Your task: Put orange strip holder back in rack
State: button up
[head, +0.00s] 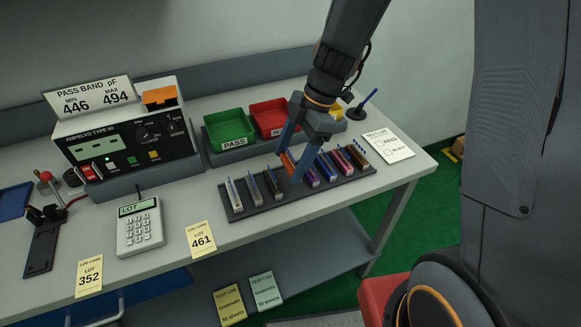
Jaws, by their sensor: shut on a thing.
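My gripper (293,161) has blue fingers and points down over the middle of the rack. It is shut on the orange strip holder (288,159), which is partly hidden by the fingers. The dark rack (291,204) lies along the front of the bench. Several grey strip holders, such as this one (234,196), stand in its left part. Several purple, pink and brown holders, such as the brown one (357,157), stand in its right part. The orange holder is between these two groups. I cannot tell whether its lower end touches the rack.
A green PASS tray (227,130) and a red tray (268,118) stand behind the rack. The meter (122,145) and a calculator (140,228) are to the left. A test log sheet (390,147) lies right of the rack. Lot cards (201,239) lie at the front edge.

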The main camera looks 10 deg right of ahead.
aim_at(291, 167)
jog(key=shift+f+p, duration=0.45)
jog(key=shift+f, duration=1.5)
jog(key=shift+f, duration=0.15)
jog(key=o, duration=1.1)
jog(key=shift+r, duration=0.2)
jog(key=shift+w+r, duration=0.1)
jog(key=shift+r, duration=0.15)
jog(key=b+v, duration=0.3)
jog(key=v, duration=0.7)
jog(key=s+d+f+m+t+h, duration=0.2)
jog(key=s+d+m, duration=0.7)
jog(key=m, duration=1.2)
notch_tip(291, 167, down, 2)
jog(key=shift+f+t+h, duration=0.2)
jog(key=shift+t+h, duration=0.1)
jog(key=shift+h, duration=0.9)
